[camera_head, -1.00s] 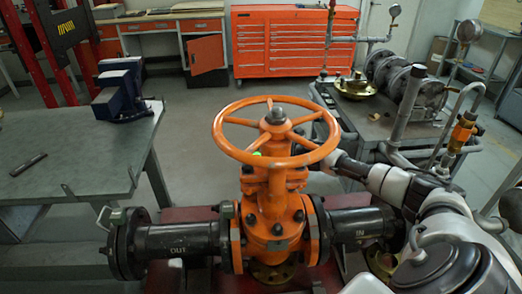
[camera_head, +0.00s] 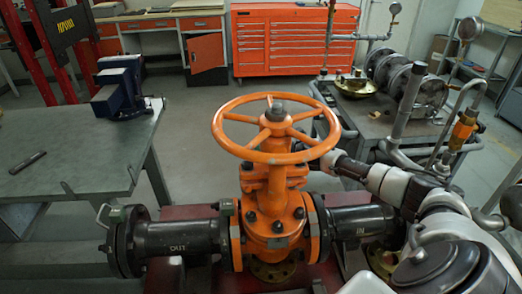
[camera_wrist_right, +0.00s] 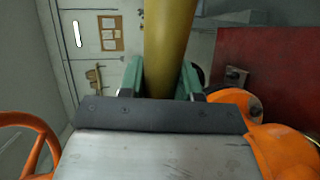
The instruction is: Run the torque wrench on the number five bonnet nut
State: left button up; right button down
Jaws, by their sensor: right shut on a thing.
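The orange gate valve (camera_head: 268,205) stands upright in the middle of the head view, under its orange handwheel (camera_head: 270,158). Dark bonnet nuts (camera_head: 277,227) show on its flange; I cannot tell which is number five. My right gripper (camera_head: 338,163) is at the valve's right, just beyond the handwheel rim, its tips partly hidden. In the right wrist view its green-padded fingers (camera_wrist_right: 161,78) are shut on a yellow cylindrical bar (camera_wrist_right: 168,35), likely the torque wrench handle. The wrench's head is not visible. My left gripper is not in view.
Dark pipes (camera_head: 180,237) run from both sides of the valve above a red base. A bench (camera_head: 95,165) with a blue vise (camera_head: 122,85) stands at left. A cart with piping (camera_head: 385,125) stands behind right. An orange tool chest (camera_head: 290,45) is at the back.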

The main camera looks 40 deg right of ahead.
jog(key=shift+f, duration=0.3)
dwell(1.6)
jog(key=shift+r, duration=0.3)
dwell(1.2)
jog(key=shift+r, duration=0.1)
jog(key=shift+r+p, duration=2)
jog(key=shift+r, duration=0.05)
jog(key=shift+w, duration=0.1)
